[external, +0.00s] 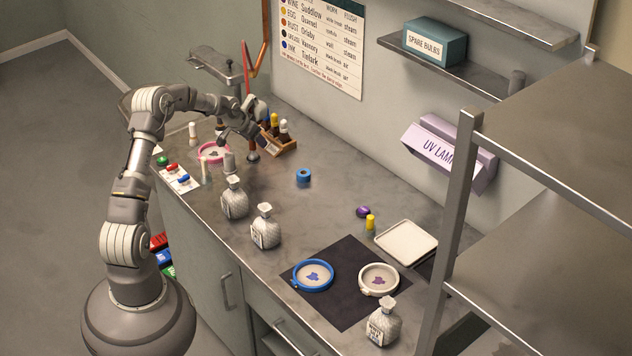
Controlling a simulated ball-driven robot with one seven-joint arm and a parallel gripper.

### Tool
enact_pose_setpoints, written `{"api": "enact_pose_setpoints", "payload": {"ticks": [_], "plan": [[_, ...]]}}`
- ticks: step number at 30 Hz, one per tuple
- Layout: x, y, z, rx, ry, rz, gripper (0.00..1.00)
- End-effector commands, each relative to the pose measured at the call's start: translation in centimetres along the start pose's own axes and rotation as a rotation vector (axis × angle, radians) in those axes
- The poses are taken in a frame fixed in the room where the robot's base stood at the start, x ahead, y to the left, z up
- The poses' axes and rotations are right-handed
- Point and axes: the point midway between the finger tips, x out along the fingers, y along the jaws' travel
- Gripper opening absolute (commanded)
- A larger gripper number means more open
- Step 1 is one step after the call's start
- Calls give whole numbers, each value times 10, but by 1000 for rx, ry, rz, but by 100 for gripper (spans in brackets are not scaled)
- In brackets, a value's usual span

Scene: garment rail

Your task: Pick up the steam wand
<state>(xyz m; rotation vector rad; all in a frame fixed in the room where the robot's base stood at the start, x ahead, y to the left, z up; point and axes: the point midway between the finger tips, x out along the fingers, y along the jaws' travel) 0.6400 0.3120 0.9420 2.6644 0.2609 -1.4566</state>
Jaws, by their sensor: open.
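No steam wand shows clearly in the external view. A slim copper-brown upright piece with a dark round foot (252,156) stands at the far end of the counter, just right of my gripper, and may be part of it. My gripper (238,136) is open and points down over the counter there. I cannot tell whether it touches that piece. My own wrist and fingers partly hide this spot. A copper tube (264,48) and a thin red rod (246,66) rise along the wall behind.
A wooden rack (280,147) with small bottles stands right of my gripper. A pink hoop (213,152), a grey cylinder (229,162) and ribbed bottles (234,202) stand nearer. A metal stand (215,62) is behind.

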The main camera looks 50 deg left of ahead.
Motion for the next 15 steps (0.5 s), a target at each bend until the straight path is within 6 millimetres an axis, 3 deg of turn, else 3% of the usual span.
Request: {"api": "enact_pose_setpoints", "payload": {"ticks": [4, 11, 15], "plan": [[-1, 0, 0, 0, 0, -1, 54], [-1, 0, 0, 0, 0, -1, 1], [-1, 0, -1, 0, 1, -1, 0]]}}
